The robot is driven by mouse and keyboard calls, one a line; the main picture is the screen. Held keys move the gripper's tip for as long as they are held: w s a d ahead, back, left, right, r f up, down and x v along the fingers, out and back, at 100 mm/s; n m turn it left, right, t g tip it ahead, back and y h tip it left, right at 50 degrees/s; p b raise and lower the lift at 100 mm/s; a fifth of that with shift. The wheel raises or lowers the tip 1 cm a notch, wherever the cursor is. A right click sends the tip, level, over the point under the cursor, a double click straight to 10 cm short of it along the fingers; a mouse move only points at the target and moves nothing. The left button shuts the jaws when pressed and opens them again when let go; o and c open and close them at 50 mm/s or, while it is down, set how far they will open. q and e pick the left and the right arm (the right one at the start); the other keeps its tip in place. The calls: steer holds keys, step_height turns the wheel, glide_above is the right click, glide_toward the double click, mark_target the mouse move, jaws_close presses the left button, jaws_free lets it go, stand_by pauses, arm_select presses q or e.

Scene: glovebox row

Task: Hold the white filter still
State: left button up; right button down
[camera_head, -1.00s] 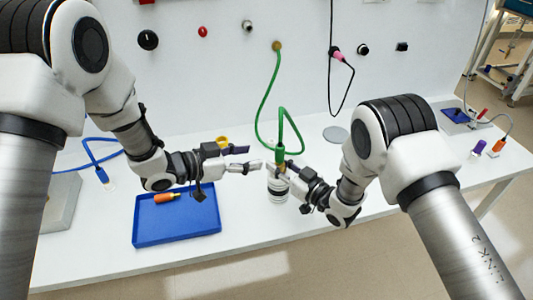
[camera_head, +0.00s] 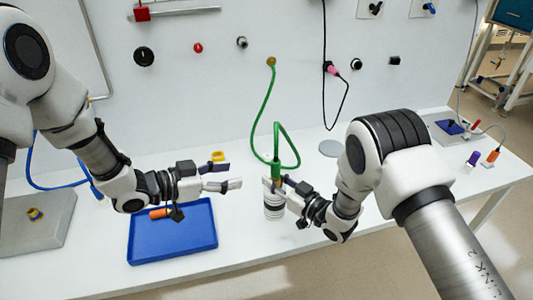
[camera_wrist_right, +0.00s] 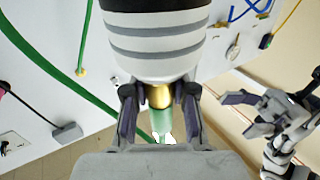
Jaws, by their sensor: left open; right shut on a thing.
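The white filter (camera_head: 274,206), a white cylinder with grey bands, stands upright near the table's front edge. A green hose (camera_head: 264,115) runs from the wall to a green end above its brass neck. My right gripper (camera_head: 281,184) is shut at the filter's top. In the right wrist view its fingers (camera_wrist_right: 159,101) flank the brass neck (camera_wrist_right: 158,96), and the filter (camera_wrist_right: 155,38) looms large above them. Its exact contact is partly hidden. My left gripper (camera_head: 224,176) is open and empty, left of the filter and apart from it.
A blue tray (camera_head: 172,253) with an orange-handled item (camera_head: 160,213) lies below my left gripper. A yellow ring-shaped item (camera_head: 218,156) is behind that gripper. A grey block (camera_head: 35,235) lies at the left, a grey disc (camera_head: 331,148) behind my right arm.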

steer(key=shift+f, duration=0.1)
steer(key=c, duration=0.9)
jaws_free()
steer(key=shift+o, duration=0.2)
steer(key=v, duration=1.2)
